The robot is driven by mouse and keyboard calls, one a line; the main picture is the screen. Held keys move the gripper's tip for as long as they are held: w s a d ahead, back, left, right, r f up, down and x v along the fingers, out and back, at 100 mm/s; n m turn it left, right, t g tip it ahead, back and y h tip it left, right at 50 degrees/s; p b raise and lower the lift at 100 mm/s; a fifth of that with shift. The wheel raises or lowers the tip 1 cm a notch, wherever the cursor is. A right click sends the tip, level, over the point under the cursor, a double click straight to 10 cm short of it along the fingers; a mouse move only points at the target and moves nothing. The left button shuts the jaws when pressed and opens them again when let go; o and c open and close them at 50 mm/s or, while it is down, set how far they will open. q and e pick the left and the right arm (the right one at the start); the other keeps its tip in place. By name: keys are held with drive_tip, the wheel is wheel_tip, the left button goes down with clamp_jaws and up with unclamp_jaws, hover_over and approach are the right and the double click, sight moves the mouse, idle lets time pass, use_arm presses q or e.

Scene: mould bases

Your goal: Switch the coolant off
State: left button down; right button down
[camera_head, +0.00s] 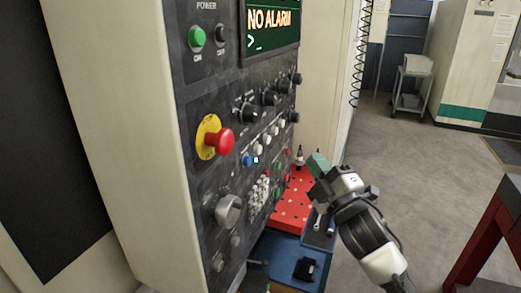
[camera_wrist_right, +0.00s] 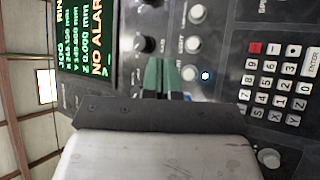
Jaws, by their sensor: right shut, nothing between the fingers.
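The dark control panel (camera_head: 222,175) fills the left and middle of the head view. A row of small round push buttons (camera_wrist_right: 193,44) shows in the wrist view, one labelled LIGHT. A small lamp (camera_wrist_right: 205,76) glows blue-white beside the lowest visible button (camera_wrist_right: 188,73); it also shows lit in the head view (camera_head: 256,159). I cannot read a coolant label; my fingers hide part of the panel. My right gripper (camera_head: 318,164), with green fingertips, is shut and empty. It points at the panel, apart from it in the head view. My left gripper is not in view.
A red emergency stop (camera_head: 222,141) sticks out on the panel's left. The screen (camera_head: 270,25) reads NO ALARM. A keypad (camera_wrist_right: 278,90) lies beside the buttons. A red pegged tray (camera_head: 292,205) and a blue surface (camera_head: 280,255) lie below.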

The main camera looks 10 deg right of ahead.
sight(258, 150)
drive_tip(key=w+a+b, duration=0.1)
drive_tip(key=w+a, duration=0.4)
drive_tip(key=a, duration=0.2)
drive_tip(key=shift+a, duration=0.15)
idle(2.1)
drive_tip(key=shift+w+a, duration=0.15)
drive_tip(key=shift+a, duration=0.2)
drive_tip(key=shift+w+a, duration=0.25)
drive_tip(key=shift+a, duration=0.05)
idle(0.7)
drive_tip(key=shift+d, duration=0.1)
drive_tip(key=shift+s+d, duration=0.5)
drive_tip(key=shift+d, duration=0.05)
drive_tip(key=shift+d, duration=0.1)
